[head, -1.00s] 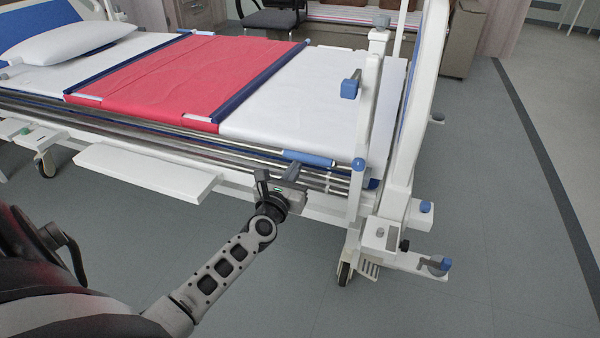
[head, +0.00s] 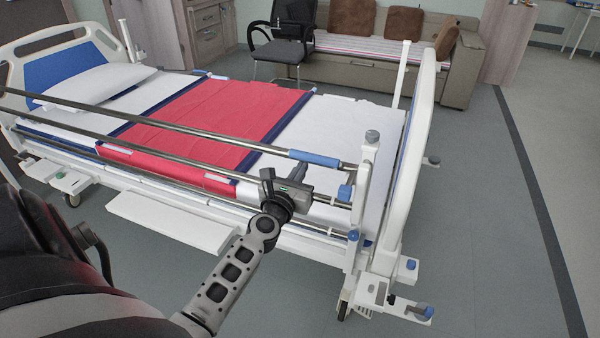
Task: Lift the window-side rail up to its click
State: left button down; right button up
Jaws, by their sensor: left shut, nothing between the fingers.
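The bed's near side rail (head: 215,133) is up, its long metal bars running above mattress level along the near side. Its top bar carries a blue grip (head: 314,158) near the foot end, by the white foot-end post (head: 368,165). My left gripper (head: 300,172) is at the rail near that end, its fingers shut and pointing up just below the blue grip. It holds nothing between the fingers; whether they touch a bar is hard to tell. Whether the rail has latched does not show. My right gripper is not in view.
The bed has a red sheet (head: 205,120) and a white pillow (head: 95,88). A white side panel (head: 170,222) juts out low on the near side. A black chair (head: 285,55) and a cushioned bench (head: 385,70) stand beyond. The floor at right is clear.

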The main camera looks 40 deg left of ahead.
pick_arm(q)
notch_tip(320, 180, up, 2)
jog(key=shift+w+a+r+p, duration=0.1)
jog(key=shift+a+p, duration=0.05)
jog(key=shift+p, duration=0.2)
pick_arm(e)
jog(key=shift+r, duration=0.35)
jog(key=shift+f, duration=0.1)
pick_arm(q)
notch_tip(320, 180, down, 6)
jog(key=b, duration=0.5)
jog(key=v, duration=1.1)
jog(key=shift+r+b, duration=0.4)
jog(key=shift+r, duration=0.2)
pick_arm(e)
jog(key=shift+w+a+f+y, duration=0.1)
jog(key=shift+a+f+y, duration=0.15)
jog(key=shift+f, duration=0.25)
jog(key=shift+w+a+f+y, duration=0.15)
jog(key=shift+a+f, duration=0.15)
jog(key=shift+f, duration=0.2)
